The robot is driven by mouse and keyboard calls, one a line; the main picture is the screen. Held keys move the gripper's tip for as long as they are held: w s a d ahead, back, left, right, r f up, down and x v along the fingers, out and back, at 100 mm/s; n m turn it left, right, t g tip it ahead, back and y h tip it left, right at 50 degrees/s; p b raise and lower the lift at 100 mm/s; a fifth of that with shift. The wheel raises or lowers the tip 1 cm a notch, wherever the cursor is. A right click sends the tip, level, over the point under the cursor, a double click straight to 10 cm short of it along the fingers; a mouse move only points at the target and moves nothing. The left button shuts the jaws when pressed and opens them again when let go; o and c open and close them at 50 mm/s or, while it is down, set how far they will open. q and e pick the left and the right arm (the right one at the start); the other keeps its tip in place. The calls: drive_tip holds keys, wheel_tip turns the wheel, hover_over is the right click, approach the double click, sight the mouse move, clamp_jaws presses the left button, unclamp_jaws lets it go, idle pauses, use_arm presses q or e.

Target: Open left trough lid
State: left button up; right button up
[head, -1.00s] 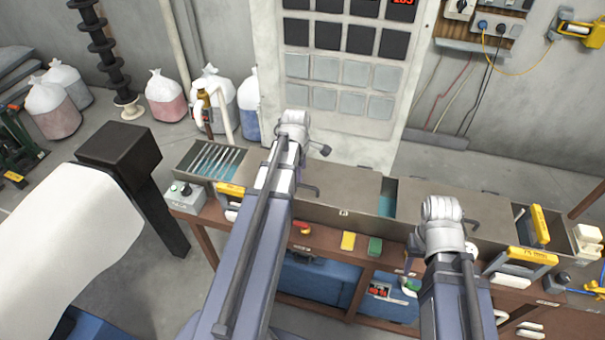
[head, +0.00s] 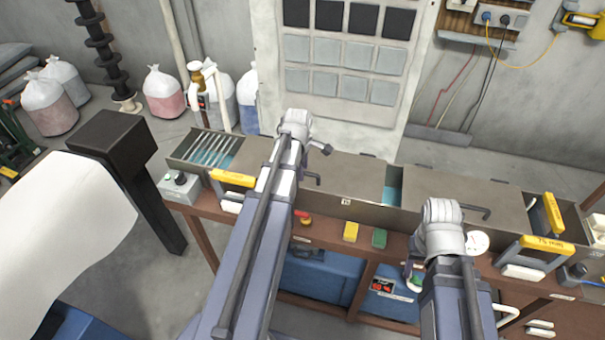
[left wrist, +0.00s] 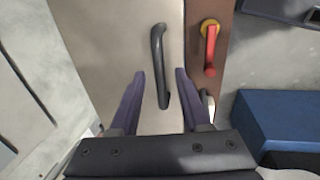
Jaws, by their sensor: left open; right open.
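The left trough lid (head: 350,186) is a flat grey-brown panel lying shut over the left part of the long trough. Its dark bar handle (head: 313,178) shows just right of my left arm; in the left wrist view the handle (left wrist: 160,65) stands on the lid (left wrist: 112,45). My left gripper (left wrist: 159,75) is open, with the handle seen between its two fingers; I cannot tell whether they touch it. In the head view my left arm hides this gripper. My right gripper (head: 413,268) is open, mostly hidden by its wrist, in front of the bench.
The right lid (head: 465,195) has its own dark handle (head: 478,211). Yellow-handled parts (head: 232,178) sit along the trough. A red lever (left wrist: 210,48) is on the bench front near my left gripper. A control box (head: 180,187) stands at the left end.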

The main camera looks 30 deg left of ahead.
use_arm(q)
drive_tip(key=shift+c, duration=0.4)
clamp_jaws()
idle(1.0)
